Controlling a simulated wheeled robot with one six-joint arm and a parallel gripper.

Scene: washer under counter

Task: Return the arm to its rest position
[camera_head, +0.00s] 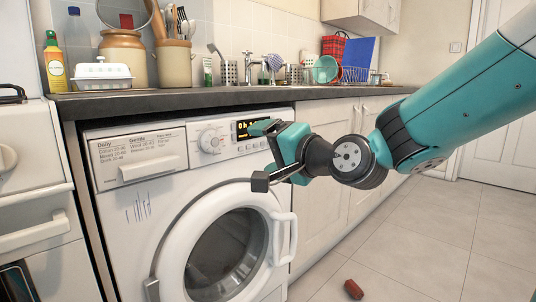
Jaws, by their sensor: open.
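My arm comes in from the upper right, and my gripper (262,156) is in front of the washer's upper right part. The gripper is open and empty, with its two fingers apart. It is teal and dark grey. Behind it is the white washer (118,205), with its round door (180,255) apparently closed. The gripper overlaps the control panel near the lit display (243,131) and the top of the door; I cannot tell whether it touches them.
The dark counter edge (200,98) runs just above the washer, with jars, utensils and a dish rack on it. A white oven or cooker (35,180) stands at the left. A small red-brown object (353,289) lies on the tiled floor, which is otherwise clear at right.

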